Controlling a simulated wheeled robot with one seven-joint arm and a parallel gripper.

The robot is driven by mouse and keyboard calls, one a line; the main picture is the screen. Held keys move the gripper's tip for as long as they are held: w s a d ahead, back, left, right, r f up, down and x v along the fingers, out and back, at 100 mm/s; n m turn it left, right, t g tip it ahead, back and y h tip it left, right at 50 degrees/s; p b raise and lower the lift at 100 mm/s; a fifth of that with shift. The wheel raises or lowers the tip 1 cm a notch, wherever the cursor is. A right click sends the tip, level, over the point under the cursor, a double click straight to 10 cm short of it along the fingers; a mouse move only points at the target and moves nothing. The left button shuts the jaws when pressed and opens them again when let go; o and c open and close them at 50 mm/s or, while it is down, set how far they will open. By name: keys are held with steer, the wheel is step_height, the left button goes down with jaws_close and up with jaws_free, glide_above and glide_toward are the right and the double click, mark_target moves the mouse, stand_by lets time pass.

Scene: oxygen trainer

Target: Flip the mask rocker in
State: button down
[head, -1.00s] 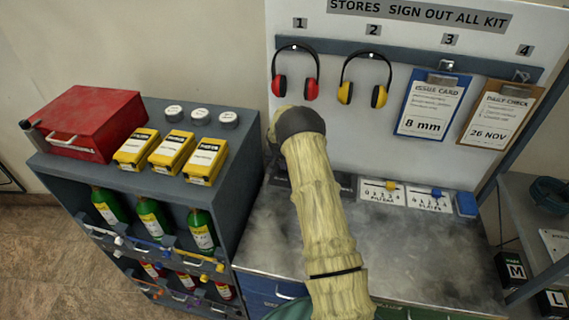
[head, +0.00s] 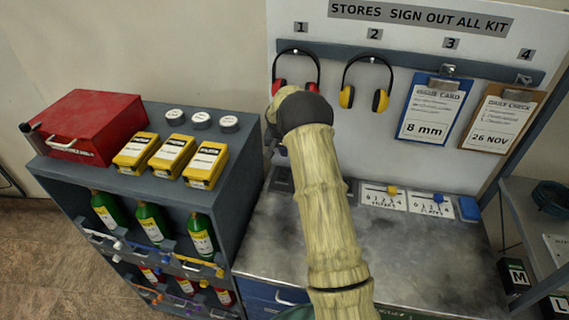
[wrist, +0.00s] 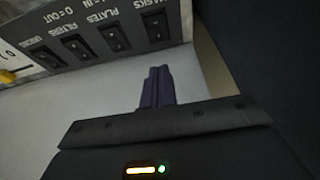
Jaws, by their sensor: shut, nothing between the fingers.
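In the wrist view the mask rocker (wrist: 157,25) is a black rocker switch under an upside-down MASKS label, at the right end of a grey switch panel (wrist: 95,22). Several similar rockers sit in a row to its left, two of them labelled PLATES and FILTERS. My gripper (wrist: 158,72) is shut and empty, with its dark fingers pointing toward the panel. The fingertips appear just below the mask rocker in the picture, with a gap between. Whether the rocker is in or out is hard to tell. In the head view my arm hides the gripper and most of the switch panel.
Slider cards (head: 408,198) lie on the grey bench (head: 400,245) right of my arm. Ear defenders (head: 366,82) hang on the back board. A cabinet with a red toolbox (head: 95,125) and yellow boxes (head: 172,152) stands left.

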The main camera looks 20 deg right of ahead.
steer(key=shift+w+d+b+v, duration=0.1)
steer(key=shift+w+b+v, duration=0.05)
steer(key=shift+v, duration=0.6)
steer(key=shift+w+d+b+v, duration=0.1)
steer(key=shift+b+v, duration=0.1)
steer(key=shift+v, duration=0.6)
steer(key=shift+w+d+b+v, duration=0.1)
steer(key=shift+w+b+v, duration=0.05)
steer(key=shift+v, duration=0.6)
steer(key=shift+r, duration=0.2)
